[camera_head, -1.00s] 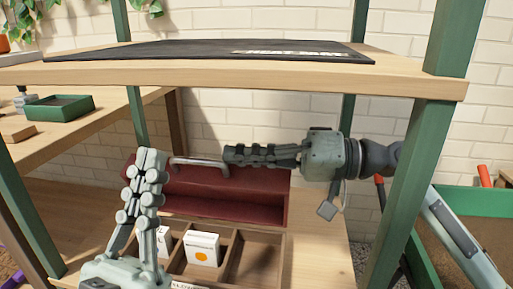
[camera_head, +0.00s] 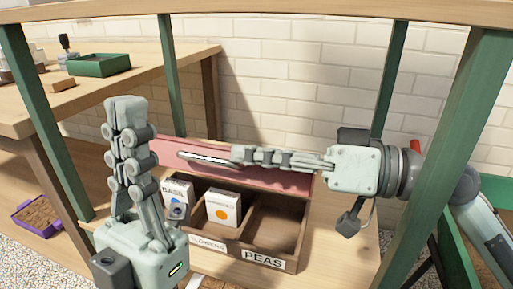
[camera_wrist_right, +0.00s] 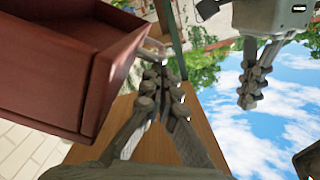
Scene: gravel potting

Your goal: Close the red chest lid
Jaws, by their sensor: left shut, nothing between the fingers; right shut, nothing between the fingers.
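The red chest lid (camera_head: 290,180) stands raised behind the chest's open compartments (camera_head: 275,225), which are uncovered. A pale bar handle (camera_head: 205,157) is on the lid. My right gripper (camera_head: 238,154) is shut, its fingertips at the right end of the handle; I cannot tell whether they touch. In the right wrist view, the red lid (camera_wrist_right: 85,65) fills the upper left, with the handle (camera_wrist_right: 155,46) just beyond the right fingertips (camera_wrist_right: 162,75). My left gripper (camera_head: 124,104) is shut and points up, left of the compartments. It also shows in the right wrist view (camera_wrist_right: 250,100).
Two seed packets, one blue-marked (camera_head: 177,198) and one with an orange dot (camera_head: 223,207), stand in the compartments. A PEAS label (camera_head: 263,260) is on the front. Green posts (camera_head: 445,150) flank the bench, with a shelf edge (camera_head: 300,12) above. A green tray (camera_head: 99,65) is on the left table.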

